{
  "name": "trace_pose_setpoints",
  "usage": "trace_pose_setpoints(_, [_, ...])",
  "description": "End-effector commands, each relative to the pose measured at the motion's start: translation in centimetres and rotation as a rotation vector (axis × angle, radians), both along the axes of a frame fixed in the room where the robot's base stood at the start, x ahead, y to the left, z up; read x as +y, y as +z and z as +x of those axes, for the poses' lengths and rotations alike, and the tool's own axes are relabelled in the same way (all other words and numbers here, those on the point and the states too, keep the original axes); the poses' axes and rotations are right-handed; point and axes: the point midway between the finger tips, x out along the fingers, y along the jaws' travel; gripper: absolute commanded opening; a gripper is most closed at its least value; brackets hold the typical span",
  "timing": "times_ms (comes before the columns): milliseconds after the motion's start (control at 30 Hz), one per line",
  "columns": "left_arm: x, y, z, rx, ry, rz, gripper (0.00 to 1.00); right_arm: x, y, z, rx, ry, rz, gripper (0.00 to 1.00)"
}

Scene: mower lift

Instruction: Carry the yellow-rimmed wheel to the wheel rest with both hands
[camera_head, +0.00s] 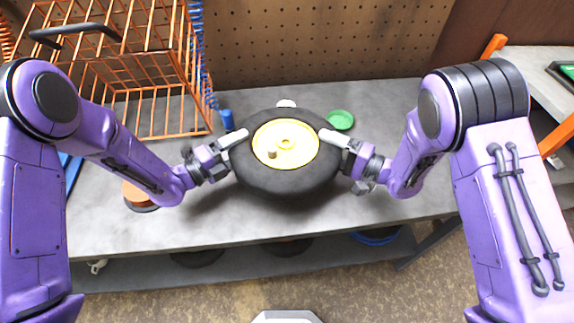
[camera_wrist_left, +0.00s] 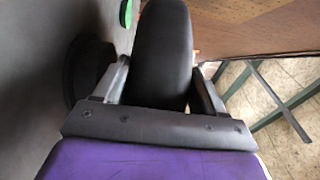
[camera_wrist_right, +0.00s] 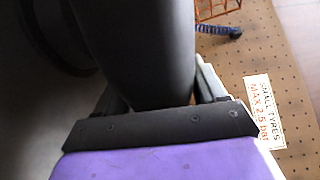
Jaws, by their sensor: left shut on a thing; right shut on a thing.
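The wheel (camera_head: 285,180) has a black tyre and a yellow rim (camera_head: 300,152). It hangs above the grey workbench, roughly flat, with a shadow below it. My left gripper (camera_head: 236,139) is shut on the tyre's left side, and my right gripper (camera_head: 334,138) is shut on its right side. The tyre (camera_wrist_left: 163,50) sits between the left fingers in the left wrist view. It also fills the space between the right fingers in the right wrist view (camera_wrist_right: 140,50). A dark round shape shows below the tyre in both wrist views. I cannot tell whether it is the wheel rest.
The workbench (camera_head: 130,232) stands against a pegboard (camera_head: 330,40). An orange wire cage (camera_head: 145,70) stands back left. A blue cup (camera_head: 227,119) and a green dish (camera_head: 340,119) lie behind the wheel. An orange-brown round object (camera_head: 138,195) lies left. The bench's right front is clear.

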Motion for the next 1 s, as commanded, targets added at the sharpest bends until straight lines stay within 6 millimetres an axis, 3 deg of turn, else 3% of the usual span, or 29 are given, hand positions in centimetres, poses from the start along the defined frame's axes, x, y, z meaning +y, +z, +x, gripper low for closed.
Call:
trace_pose_setpoints(267, [0.3,-1.0,0.2,-0.001,0.009,0.0,0.0,-0.3,-0.9,0.2,-0.002,-0.009,0.002,0.0])
trace_pose_setpoints(767, [0.3,-5.1,0.2,-0.001,0.009,0.0,0.0,-0.3,-5.0,0.2,-0.002,-0.009,0.002,0.0])
trace_pose_setpoints(800, [0.3,-5.0,0.1,0.001,0.009,0.001,0.77,-0.3,-4.9,0.1,-0.001,-0.009,0.0,0.77])
trace_pose_setpoints(867, [0.3,-4.8,0.1,0.001,0.008,0.002,0.96,-0.3,-4.7,0.1,-0.001,-0.008,0.0,0.96])
trace_pose_setpoints(1000, [0.2,-4.8,0.1,0.001,0.005,0.001,0.96,-0.2,-4.7,0.1,0.0,-0.005,0.0,0.96])
